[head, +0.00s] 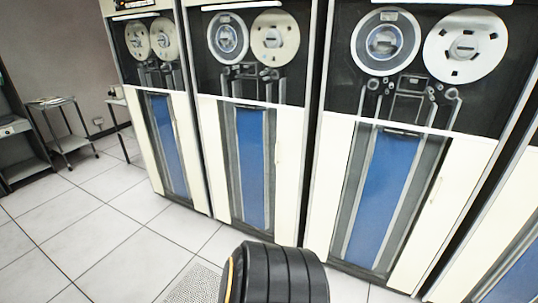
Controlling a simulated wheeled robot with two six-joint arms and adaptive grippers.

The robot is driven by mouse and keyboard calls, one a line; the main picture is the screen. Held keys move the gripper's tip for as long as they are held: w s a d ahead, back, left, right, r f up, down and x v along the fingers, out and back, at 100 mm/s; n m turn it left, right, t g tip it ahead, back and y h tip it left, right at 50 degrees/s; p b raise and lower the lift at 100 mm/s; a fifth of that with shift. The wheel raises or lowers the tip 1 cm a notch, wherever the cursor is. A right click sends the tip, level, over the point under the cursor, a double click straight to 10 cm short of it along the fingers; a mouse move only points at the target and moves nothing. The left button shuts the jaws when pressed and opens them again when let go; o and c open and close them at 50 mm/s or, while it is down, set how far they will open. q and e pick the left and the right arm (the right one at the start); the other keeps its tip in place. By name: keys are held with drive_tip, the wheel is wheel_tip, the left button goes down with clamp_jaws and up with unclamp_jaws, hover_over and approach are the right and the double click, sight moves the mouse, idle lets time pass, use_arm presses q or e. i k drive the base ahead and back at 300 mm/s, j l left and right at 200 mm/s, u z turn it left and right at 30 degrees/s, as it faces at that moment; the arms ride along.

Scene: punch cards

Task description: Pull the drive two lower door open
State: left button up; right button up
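Several tall tape drives stand in a row. Each has a black upper part with two reels and a cream lower front with a tall blue panel. No readable number shows which one is drive two. The lower front of the middle drive (288,180) looks shut, with its blue panel (252,165) flush in it. The left drive's lower front (190,160) and the right drive's lower front (335,185) also look shut. A small upright handle (437,190) shows on the right drive's front. Neither of my grippers is in view.
Part of another drive (520,265) is cut off at the right edge. A small metal cart (62,128) and shelving (20,150) stand at the far left. Pale tiled floor (110,240) is clear in front of the left drives. A perforated tile (195,283) lies near the bottom.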

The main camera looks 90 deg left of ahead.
sight(290, 120)
drive_tip(key=u, duration=2.95)
